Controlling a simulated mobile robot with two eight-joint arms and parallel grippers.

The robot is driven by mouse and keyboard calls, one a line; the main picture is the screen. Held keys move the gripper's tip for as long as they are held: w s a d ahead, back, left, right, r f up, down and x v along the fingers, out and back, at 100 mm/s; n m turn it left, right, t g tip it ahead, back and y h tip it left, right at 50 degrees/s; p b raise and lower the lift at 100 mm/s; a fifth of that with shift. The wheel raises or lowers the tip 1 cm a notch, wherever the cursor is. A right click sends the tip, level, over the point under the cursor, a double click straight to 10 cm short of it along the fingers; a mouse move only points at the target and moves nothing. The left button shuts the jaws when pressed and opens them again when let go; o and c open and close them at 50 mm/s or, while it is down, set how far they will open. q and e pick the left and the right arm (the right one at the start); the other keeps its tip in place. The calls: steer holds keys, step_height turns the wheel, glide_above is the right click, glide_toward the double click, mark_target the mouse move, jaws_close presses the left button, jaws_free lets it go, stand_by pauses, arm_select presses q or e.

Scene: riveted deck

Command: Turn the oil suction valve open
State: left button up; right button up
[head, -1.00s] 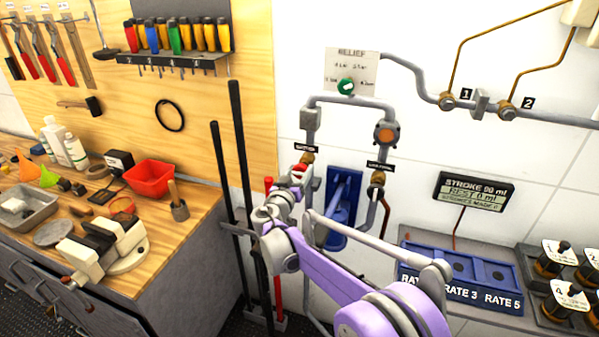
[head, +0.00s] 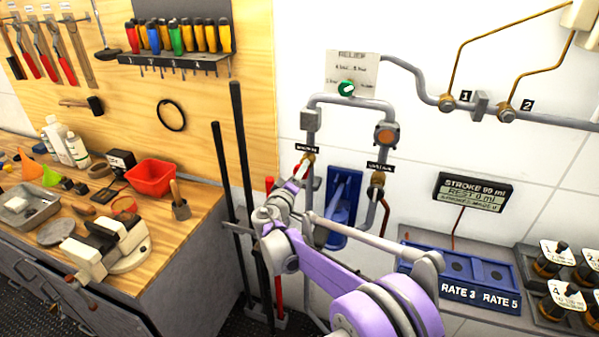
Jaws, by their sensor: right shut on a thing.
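The suction valve (head: 309,158) is a small brass fitting on the left leg of the grey pipe loop, under a small black label. Its red handle (head: 301,169) slopes down and left from the fitting. My right gripper (head: 297,180) is at this handle and shut on it; my purple and grey wrist hides its fingers and part of the handle. My left gripper is not in view.
A second valve (head: 378,180) is on the right pipe leg. A blue wall bracket (head: 345,205) sits between the legs. A green relief knob (head: 346,88) is above. Black long-handled tools (head: 243,150) stand left of my arm. A workbench (head: 160,255) fills the left.

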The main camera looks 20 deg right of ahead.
steer(key=n, duration=0.4)
steer(key=shift+f+n, duration=0.1)
steer(key=shift+n, duration=0.2)
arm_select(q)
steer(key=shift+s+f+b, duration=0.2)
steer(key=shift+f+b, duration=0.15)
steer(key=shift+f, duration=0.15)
arm_select(e)
steer(key=shift+n, duration=1.9)
steer(key=o, duration=1.4)
steer(key=shift+a, duration=0.1)
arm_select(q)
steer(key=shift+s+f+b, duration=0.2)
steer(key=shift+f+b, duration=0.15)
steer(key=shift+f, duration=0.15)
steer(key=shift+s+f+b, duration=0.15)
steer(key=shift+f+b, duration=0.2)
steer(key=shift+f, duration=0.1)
arm_select(e)
steer(key=v, duration=1)
steer(key=shift+s+a, duration=0.2)
steer(key=shift+s, duration=0.15)
steer(key=shift+f, duration=0.1)
